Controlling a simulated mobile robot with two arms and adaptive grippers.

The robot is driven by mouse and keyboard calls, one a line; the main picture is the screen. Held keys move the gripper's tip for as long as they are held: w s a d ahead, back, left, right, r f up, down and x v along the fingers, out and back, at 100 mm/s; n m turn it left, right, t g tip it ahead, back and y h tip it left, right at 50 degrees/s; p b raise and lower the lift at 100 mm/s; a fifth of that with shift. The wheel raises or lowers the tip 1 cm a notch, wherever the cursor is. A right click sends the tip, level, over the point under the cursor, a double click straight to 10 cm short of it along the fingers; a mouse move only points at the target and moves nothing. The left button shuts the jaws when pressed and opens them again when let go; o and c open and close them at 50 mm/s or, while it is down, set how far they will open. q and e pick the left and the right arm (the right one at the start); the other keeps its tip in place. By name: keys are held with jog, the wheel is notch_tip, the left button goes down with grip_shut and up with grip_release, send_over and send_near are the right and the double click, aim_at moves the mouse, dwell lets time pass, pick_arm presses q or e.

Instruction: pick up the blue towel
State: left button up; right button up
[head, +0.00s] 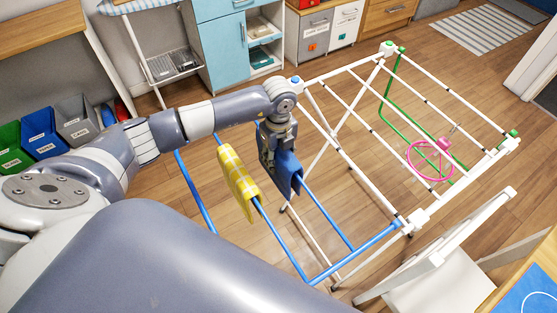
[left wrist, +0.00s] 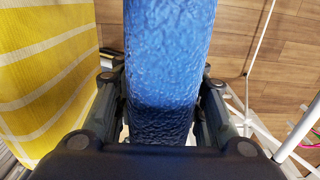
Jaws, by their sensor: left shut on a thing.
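The blue towel (head: 288,174) hangs folded over a blue rail of the drying rack (head: 345,256). My left gripper (head: 275,158) comes down on it from above and is shut on it. In the left wrist view the blue towel (left wrist: 168,50) runs between the two fingers of my left gripper (left wrist: 160,98), with one finger on each side. The gripper and wrist hide part of the towel in the head view. My right gripper is not in view.
A white chair (head: 440,275) stands at the right front. Bins (head: 40,132) stand at left.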

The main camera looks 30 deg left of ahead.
pick_arm(q)
notch_tip(320, 180, up, 15)
jog(key=b, duration=0.3)
jog(key=shift+r, duration=0.9)
jog(key=shift+r, duration=0.45)
dwell(0.4)
